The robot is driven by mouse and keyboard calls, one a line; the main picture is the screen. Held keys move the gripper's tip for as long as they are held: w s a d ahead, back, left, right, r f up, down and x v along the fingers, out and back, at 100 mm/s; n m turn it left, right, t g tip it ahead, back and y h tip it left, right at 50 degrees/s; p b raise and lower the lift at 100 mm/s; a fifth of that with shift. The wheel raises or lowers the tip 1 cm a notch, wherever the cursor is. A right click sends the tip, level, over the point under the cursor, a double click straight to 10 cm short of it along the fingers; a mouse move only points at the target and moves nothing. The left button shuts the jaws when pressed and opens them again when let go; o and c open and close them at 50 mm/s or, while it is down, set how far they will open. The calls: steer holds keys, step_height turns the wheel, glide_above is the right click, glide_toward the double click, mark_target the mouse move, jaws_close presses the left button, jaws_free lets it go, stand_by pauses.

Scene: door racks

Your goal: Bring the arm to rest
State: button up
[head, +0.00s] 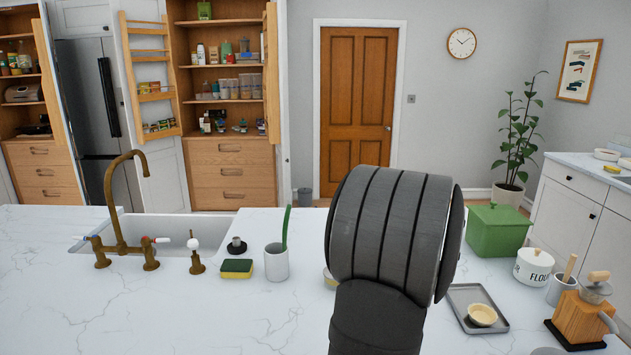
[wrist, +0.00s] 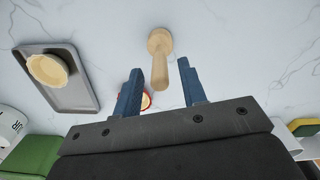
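My gripper (wrist: 160,67) shows in the wrist view with its two blue fingers spread apart, so it is open. In the head view my dark arm fills the centre right over the marble counter (head: 150,320) and hides the gripper and the wooden piece.
A grey tray (head: 461,297) with a cream dish (head: 482,315) lies right of my arm. Nearby are a green box (head: 497,230), a flour jar (head: 533,267) and a wooden grinder (head: 580,318). A white cup (head: 277,264), a sponge (head: 236,268) and a brass tap (head: 112,200) stand left.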

stand_by(0.4)
steer(key=shift+f, duration=0.45)
step_height(320, 180, down, 2)
steer(key=shift+f, duration=0.25)
step_height(320, 180, up, 12)
steer(key=shift+f, duration=0.15)
step_height(320, 180, down, 12)
steer(key=shift+r, duration=0.1)
step_height(320, 180, up, 4)
steer(key=shift+f, duration=0.1)
steer(key=s+d+r, duration=0.7)
steer(key=s, duration=0.3)
steer(key=w+a+m, duration=0.1)
steer(key=w+a, duration=0.7)
steer(key=a, duration=0.6)
steer(key=w+a+m, duration=0.1)
steer(key=w+a, duration=0.8)
steer(key=a, duration=0.5)
steer(key=shift+w+a+r, duration=0.3)
steer(key=shift+a+r, duration=0.05)
steer(key=shift+r, duration=0.05)
